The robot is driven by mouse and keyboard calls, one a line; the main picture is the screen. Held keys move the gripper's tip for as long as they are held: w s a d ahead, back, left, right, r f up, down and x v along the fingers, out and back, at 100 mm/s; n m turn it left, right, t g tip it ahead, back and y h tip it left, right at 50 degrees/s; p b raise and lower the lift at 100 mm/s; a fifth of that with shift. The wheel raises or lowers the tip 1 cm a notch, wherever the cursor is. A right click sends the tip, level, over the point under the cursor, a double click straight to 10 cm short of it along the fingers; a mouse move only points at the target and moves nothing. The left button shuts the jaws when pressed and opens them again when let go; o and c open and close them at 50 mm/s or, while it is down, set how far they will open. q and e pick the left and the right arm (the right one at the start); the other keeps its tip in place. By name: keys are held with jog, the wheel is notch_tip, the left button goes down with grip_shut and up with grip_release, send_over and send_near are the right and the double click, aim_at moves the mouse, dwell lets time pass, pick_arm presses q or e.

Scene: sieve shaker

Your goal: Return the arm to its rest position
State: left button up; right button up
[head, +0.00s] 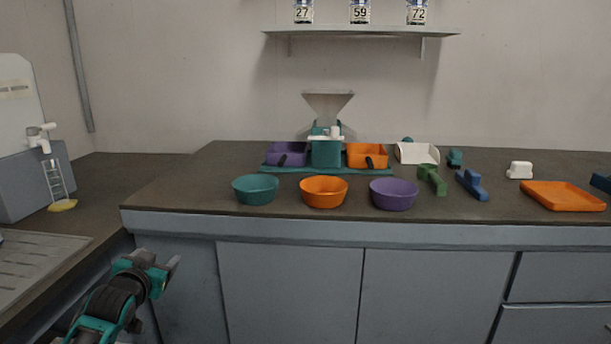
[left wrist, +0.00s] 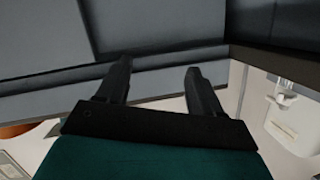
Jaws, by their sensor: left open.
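My left gripper (head: 172,265) is low at the left in the head view, in front of the grey cabinets and below the counter edge. Its two dark fingers also show in the left wrist view (left wrist: 158,85), spread apart with nothing between them. The gripper touches nothing that I can see. My right gripper is not in the head view.
The dark counter (head: 160,195) holds a teal bowl (head: 255,190), an orange bowl (head: 324,192), a purple bowl (head: 393,194) and a sieve shaker (head: 326,150) behind them. An orange tray (head: 562,196) lies at the right. Grey cabinets (head: 290,290) stand below.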

pick_arm(q)
jog(key=s+d+f+m+g+h, duration=0.1)
jog(key=s+d+f+g+h, duration=0.15)
jog(key=s+d+f, duration=0.85)
jog(key=s+d+f+g+h, duration=0.1)
jog(key=s+d+f, duration=0.1)
jog(key=s, duration=0.5)
jog(key=s+d+f, duration=0.2)
jog(key=s, duration=0.5)
jog(key=s+d+f+g+h, duration=0.1)
jog(key=s+d+f, duration=0.15)
jog(key=s, duration=0.45)
jog(key=s+a+r+n+y+p, duration=0.1)
jog(key=s+a+r+p, duration=0.1)
jog(key=r+p, duration=1)
jog(key=a+p, duration=0.1)
jog(key=p, duration=0.3)
jog(key=shift+s+r+p, duration=0.15)
jog(key=shift+r+p, duration=0.15)
jog(key=shift+r, duration=0.05)
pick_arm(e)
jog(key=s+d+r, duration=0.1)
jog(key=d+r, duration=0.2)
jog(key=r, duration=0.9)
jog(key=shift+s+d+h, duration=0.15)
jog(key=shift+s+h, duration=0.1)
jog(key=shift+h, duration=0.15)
